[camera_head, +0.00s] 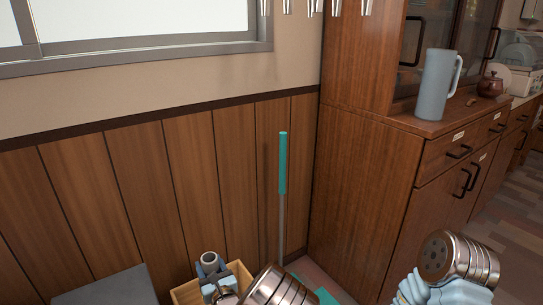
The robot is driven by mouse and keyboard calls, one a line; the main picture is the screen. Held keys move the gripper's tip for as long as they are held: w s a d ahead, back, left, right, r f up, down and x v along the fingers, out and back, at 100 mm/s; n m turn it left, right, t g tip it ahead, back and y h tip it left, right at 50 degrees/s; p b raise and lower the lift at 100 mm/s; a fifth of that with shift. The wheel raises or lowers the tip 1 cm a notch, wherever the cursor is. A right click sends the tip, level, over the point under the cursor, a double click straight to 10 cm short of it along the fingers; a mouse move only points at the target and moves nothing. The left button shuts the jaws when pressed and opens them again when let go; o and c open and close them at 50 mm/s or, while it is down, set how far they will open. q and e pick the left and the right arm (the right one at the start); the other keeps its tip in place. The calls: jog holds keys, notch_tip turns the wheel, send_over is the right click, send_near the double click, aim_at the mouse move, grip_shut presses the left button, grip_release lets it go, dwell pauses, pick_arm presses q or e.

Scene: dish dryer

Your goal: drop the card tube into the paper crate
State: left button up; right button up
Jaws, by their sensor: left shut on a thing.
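The tube's lower part is hidden by the gripper and the picture's edge. The paper crate (241,274) is a light tan box around and behind the tube in the picture. Only its rim and part of its wall show. I cannot tell whether the tube is above the crate or inside its rim. My right gripper is out of view; only my right arm shows.
A teal-handled pole (283,165) stands in the corner behind the crate. A brown wooden cabinet (365,170) rises to the right, with a blue-grey pitcher (435,88) on its counter. A grey box-like surface (110,288) lies at lower left.

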pick_arm(q)
notch_tip(320, 180, down, 6)
jog(key=b, duration=0.5)
jog(key=shift+w+d+f, duration=0.15)
jog(key=shift+f, duration=0.05)
jog(key=o, duration=1.1)
jog(key=p+v, duration=0.1)
jog(key=v, duration=1.3)
jog(key=shift+w+d, duration=0.1)
jog(key=shift+w, duration=0.05)
